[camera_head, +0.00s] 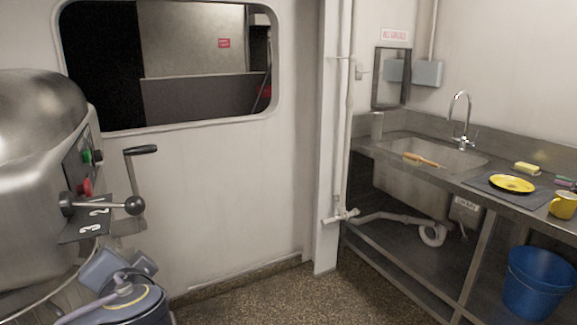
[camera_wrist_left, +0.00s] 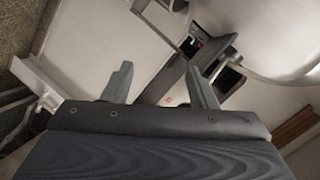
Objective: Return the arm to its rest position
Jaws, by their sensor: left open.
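My left gripper (camera_wrist_left: 160,88) shows in the left wrist view with its two grey fingers spread apart and nothing between them. Behind the fingers are tilted pale surfaces, a dark bar and a curved rim. In the head view a part of my left arm (camera_head: 120,292) shows at the bottom left, low beside the big mixer. The left fingertips cannot be made out in the head view. My right gripper is in neither view.
A large grey mixer (camera_head: 35,180) with a crank handle (camera_head: 141,151) stands close at the left. A steel sink counter (camera_head: 430,162) runs along the right, with a yellow plate (camera_head: 512,184) and mug (camera_head: 563,205). A blue bucket (camera_head: 537,284) is below. The middle floor (camera_head: 290,298) is clear.

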